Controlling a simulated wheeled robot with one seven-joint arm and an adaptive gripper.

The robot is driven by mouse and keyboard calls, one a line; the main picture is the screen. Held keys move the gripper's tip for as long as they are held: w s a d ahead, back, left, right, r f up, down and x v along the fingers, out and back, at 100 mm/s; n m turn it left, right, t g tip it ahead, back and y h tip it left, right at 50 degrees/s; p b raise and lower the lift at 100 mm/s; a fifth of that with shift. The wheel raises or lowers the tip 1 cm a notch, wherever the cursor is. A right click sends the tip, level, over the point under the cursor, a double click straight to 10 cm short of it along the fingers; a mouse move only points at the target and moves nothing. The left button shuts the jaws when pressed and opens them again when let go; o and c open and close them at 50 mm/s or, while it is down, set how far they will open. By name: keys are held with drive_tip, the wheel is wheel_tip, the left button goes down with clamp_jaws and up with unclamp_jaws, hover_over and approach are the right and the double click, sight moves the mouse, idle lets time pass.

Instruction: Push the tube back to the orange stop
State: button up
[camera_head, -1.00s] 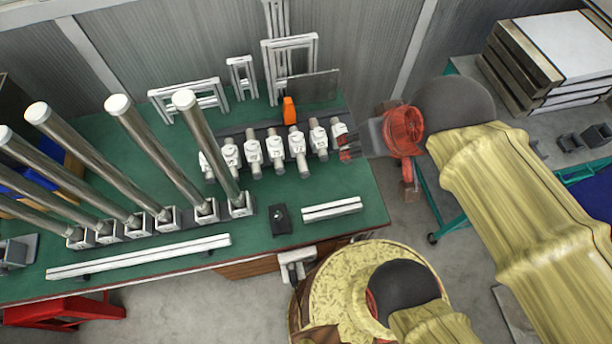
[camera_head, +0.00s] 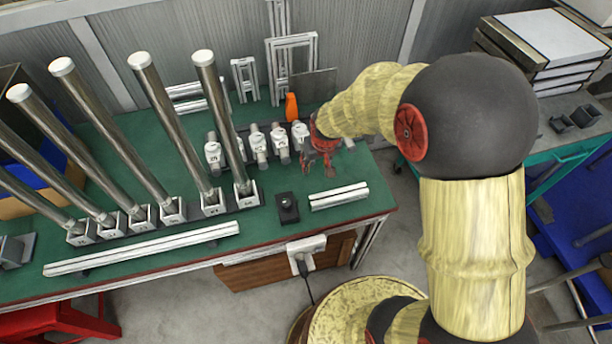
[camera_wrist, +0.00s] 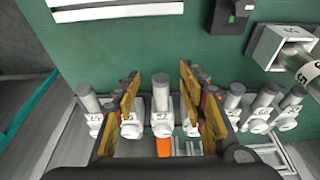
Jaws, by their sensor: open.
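The orange stop (camera_head: 291,106) stands behind the row of white holders, on the back part of the bench. In the wrist view the orange stop (camera_wrist: 163,147) shows at the bottom middle, behind the central holder. A short grey tube (camera_wrist: 161,90) sits in that numbered white holder (camera_wrist: 160,122), its end pointing toward the bench front. A gap between this tube and the stop cannot be judged. My gripper (camera_wrist: 160,78) is open, with its yellow-faced fingers on either side of the central tube and apart from it. In the head view my gripper (camera_head: 320,168) is over the right end of the row.
Similar holders with grey tubes flank the fingers closely, such as one at the left (camera_wrist: 88,100) and one at the right (camera_wrist: 234,95). Tall metal tubes (camera_head: 162,120) stand in square sockets at the left. A black block (camera_head: 287,207) and a white rail (camera_head: 339,196) lie in front.

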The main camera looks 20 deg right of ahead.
drive_tip(key=shift+t, duration=0.5)
drive_tip(key=w+f+b, duration=0.2)
drive_tip(key=w+f, duration=0.3)
drive_tip(key=shift+w+f, duration=0.25)
drive_tip(key=shift+f, duration=0.05)
drive_tip(key=shift+c, duration=0.5)
clamp_jaws()
